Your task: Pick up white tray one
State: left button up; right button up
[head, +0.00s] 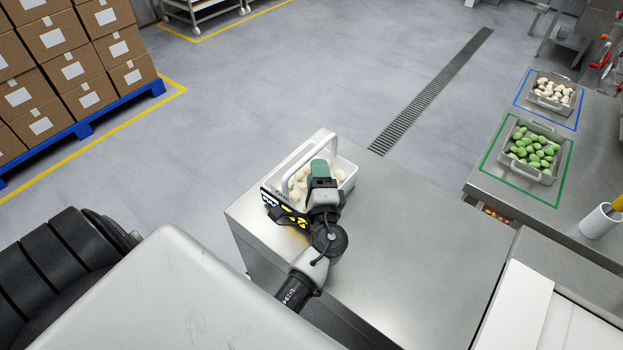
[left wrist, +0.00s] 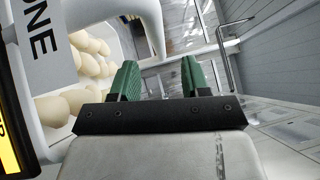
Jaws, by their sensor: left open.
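White tray one (head: 349,184) stands on the corner of a steel table, filled with pale round pasta. Its white arched handle rises over it. In the left wrist view its label reading ONE (left wrist: 42,50) is on the left, and the handle (left wrist: 150,28) curves in front of the fingers. My left gripper (head: 319,168) is over the tray, close to the handle. Its two green fingers are apart in the left wrist view (left wrist: 159,80), with nothing gripped. My arm hides the tray's front part. My right gripper is not in view.
The steel table (head: 420,240) is bare to the right of the tray. Further right, a counter holds a tray of green pasta (head: 542,176) in a green outline and a tray of pale pasta (head: 568,105) in a blue one. Boxes (head: 60,65) stand on a blue pallet at upper left.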

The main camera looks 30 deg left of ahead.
aim_at(313, 154)
pick_arm(q)
jog(key=p+x, duration=0.2)
jog(key=x, duration=0.3)
jog(key=shift+a+p, duration=0.3)
jog(key=shift+p, duration=0.1)
jog(key=c, duration=0.5)
grip_shut()
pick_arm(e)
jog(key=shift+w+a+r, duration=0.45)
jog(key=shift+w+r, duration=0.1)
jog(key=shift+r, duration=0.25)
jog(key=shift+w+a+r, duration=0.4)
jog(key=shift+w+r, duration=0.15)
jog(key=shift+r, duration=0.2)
